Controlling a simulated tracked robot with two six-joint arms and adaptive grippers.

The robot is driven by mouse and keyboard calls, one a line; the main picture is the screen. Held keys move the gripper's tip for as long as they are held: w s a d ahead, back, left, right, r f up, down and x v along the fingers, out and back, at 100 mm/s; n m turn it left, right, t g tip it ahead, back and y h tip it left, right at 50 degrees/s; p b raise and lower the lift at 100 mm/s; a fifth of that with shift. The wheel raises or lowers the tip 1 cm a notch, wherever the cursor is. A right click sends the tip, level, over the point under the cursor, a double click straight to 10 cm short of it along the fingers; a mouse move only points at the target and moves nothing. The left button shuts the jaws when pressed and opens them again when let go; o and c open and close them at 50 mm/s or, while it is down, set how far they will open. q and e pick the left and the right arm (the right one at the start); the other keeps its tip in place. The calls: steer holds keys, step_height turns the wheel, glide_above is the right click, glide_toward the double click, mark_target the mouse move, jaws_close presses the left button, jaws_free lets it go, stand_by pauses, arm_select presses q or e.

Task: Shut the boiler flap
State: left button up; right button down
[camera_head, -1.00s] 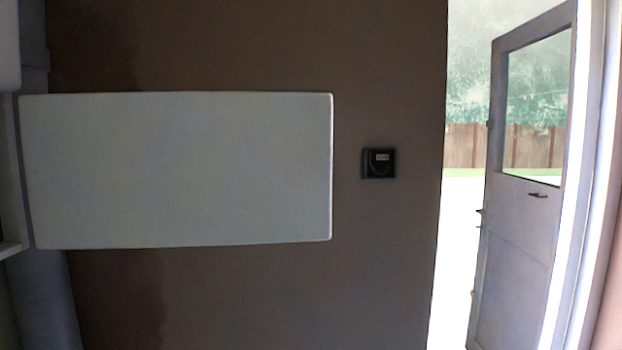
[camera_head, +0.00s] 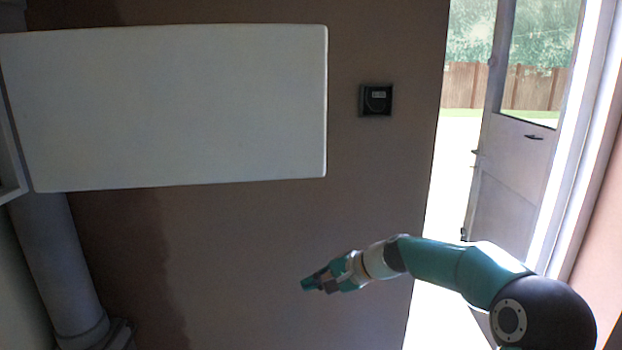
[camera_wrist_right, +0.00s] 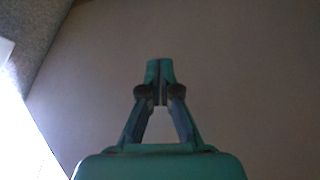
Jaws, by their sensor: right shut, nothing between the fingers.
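The boiler flap (camera_head: 170,108) is a plain white rectangular panel at the upper left of the head view. It stands out from the pale casing (camera_head: 8,160) at the left edge, so it looks open. My right gripper (camera_head: 306,284) is below the flap's right end in the picture, clear of it, and points left. It is shut and empty, and its closed fingertips also show in the right wrist view (camera_wrist_right: 160,70). The flap is not recognisable in the wrist view. My left gripper is not in view.
A black wall control (camera_head: 376,99) sits right of the flap on the brown wall (camera_head: 230,240). A grey pipe (camera_head: 62,270) runs down at the left. A half-glazed door (camera_head: 508,180) stands open at the right, behind my right arm. The space under the flap looks free.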

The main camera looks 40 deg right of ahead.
mark_target(309, 118)
steer(key=s+d+r+t+y, duration=0.1)
steer(key=s+d+r+t, duration=0.1)
steer(key=r, duration=0.9)
steer(key=s+d+r+t+y, duration=0.1)
steer(key=s+d+r+t, duration=0.1)
steer(key=r, duration=0.8)
steer(key=s+a+r+n+t+y, duration=0.1)
steer(key=s+r+n, duration=0.1)
steer(key=s+r, duration=0.45)
steer(key=s+a+r+n+y, duration=0.1)
steer(key=s+a+r+y, duration=0.15)
steer(key=r, duration=0.75)
steer(key=shift+n+h, duration=0.3)
steer(key=shift+h, duration=0.15)
steer(key=w+a+p, duration=0.1)
steer(key=a, duration=0.1)
steer(key=w+a+p, duration=0.1)
steer(key=w+a, duration=0.1)
steer(key=a, duration=0.1)
steer(key=w+a+p, duration=0.1)
steer(key=a, duration=0.1)
steer(key=shift+w+a+r, duration=0.15)
steer(key=shift+r, duration=0.05)
steer(key=shift+a, duration=0.15)
